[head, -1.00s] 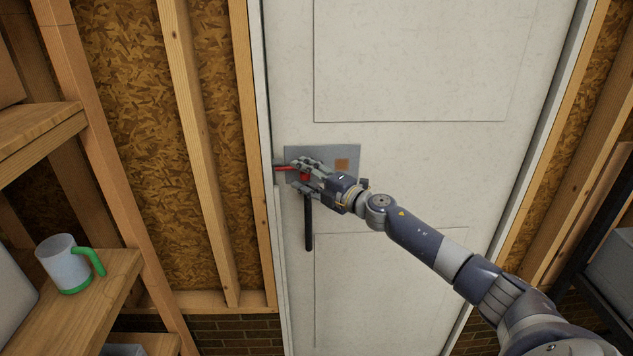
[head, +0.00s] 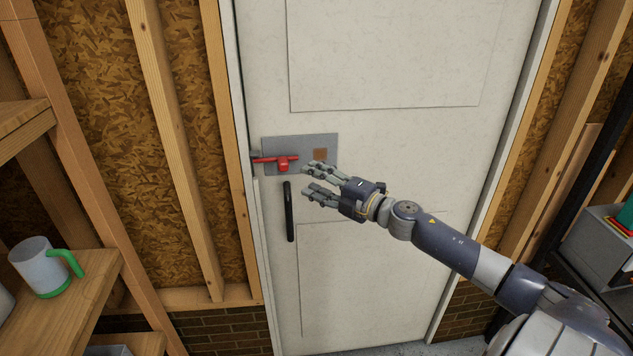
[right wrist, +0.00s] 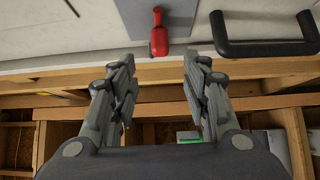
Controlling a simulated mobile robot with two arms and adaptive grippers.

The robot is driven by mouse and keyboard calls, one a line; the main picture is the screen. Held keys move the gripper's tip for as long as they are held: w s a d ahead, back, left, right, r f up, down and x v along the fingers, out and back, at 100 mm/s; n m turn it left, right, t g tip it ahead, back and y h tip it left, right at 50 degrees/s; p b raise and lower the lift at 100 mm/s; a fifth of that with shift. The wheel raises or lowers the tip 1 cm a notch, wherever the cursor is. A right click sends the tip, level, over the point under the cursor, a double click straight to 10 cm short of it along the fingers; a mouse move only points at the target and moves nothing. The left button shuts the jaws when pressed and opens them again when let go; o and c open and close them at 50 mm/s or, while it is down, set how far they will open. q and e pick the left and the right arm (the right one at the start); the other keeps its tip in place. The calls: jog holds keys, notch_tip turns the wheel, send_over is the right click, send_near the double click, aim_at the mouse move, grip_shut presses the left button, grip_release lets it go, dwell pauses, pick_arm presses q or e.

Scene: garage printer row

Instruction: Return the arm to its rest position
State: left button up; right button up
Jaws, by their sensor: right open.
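My right gripper (head: 313,181) is open and empty in front of the white door (head: 385,60), a little right of the red latch (head: 282,163). The latch sits on a grey metal plate (head: 299,143), its bar reaching left to the door's edge. In the right wrist view the two fingers (right wrist: 158,85) are spread apart, with the red latch (right wrist: 159,38) beyond them and clear of both. A black pull handle (head: 289,212) is below the plate; it also shows in the right wrist view (right wrist: 265,47). The door looks closed. My left gripper is not in view.
A wooden shelf (head: 75,300) at the left holds a translucent mug (head: 35,268) with a green handle. Timber studs (head: 175,130) frame the wall left of the door. A dark rack with a grey bin (head: 598,240) stands at the right.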

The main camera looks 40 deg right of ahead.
dwell(0.6)
